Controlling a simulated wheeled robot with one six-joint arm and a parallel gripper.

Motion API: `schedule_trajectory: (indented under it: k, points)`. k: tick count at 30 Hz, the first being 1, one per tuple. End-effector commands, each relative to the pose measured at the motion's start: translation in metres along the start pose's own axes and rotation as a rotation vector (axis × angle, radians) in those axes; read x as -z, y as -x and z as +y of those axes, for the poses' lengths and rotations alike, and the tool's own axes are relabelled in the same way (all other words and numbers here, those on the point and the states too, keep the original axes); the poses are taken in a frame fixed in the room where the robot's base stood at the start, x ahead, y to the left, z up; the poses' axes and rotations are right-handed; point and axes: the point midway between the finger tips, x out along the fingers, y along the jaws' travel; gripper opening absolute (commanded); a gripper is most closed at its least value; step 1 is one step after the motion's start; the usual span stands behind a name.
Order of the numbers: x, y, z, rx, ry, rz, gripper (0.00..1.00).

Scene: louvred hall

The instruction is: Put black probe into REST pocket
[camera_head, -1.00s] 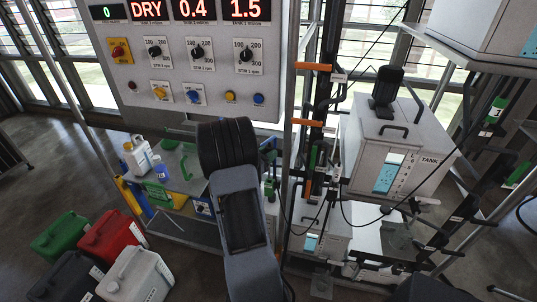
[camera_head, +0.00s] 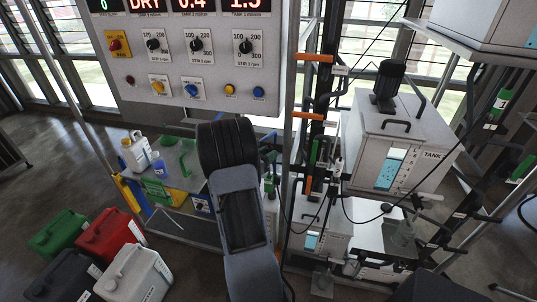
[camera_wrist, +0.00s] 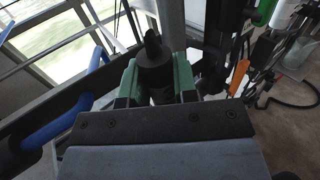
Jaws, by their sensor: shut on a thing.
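The black probe (camera_wrist: 153,56) is a dark cylinder with a narrower tip, seen in the wrist view. My gripper (camera_wrist: 156,78) has its green fingers closed on either side of it. The probe's lower part is hidden by the gripper body. In the head view my arm hides the gripper and the probe. I cannot make out a pocket marked REST in either view.
A control panel (camera_head: 200,60) fills the upper left. A white TANK box (camera_head: 400,148) stands on the rack at right, with orange-handled bars (camera_head: 312,58) and hanging cables beside it. Several jugs, including a red one (camera_head: 110,236), stand on the floor. A blue bar (camera_wrist: 62,121) is left of the gripper.

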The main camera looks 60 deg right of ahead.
Motion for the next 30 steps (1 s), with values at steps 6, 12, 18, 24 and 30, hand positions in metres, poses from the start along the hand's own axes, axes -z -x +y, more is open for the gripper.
schedule_trajectory:
  k: [6,12,18,24,30]
  points:
    - [0.009,0.0,0.0,0.0,0.0,0.0,0.0]
    - [0.016,0.0,0.0,0.0,0.0,0.0,0.0]
    - [0.024,0.0,0.0,0.0,0.0,0.0,0.0]
    - [0.03,0.0,0.0,0.0,0.0,0.0,0.0]
    - [0.037,0.0,0.0,0.0,0.0,0.0,0.0]
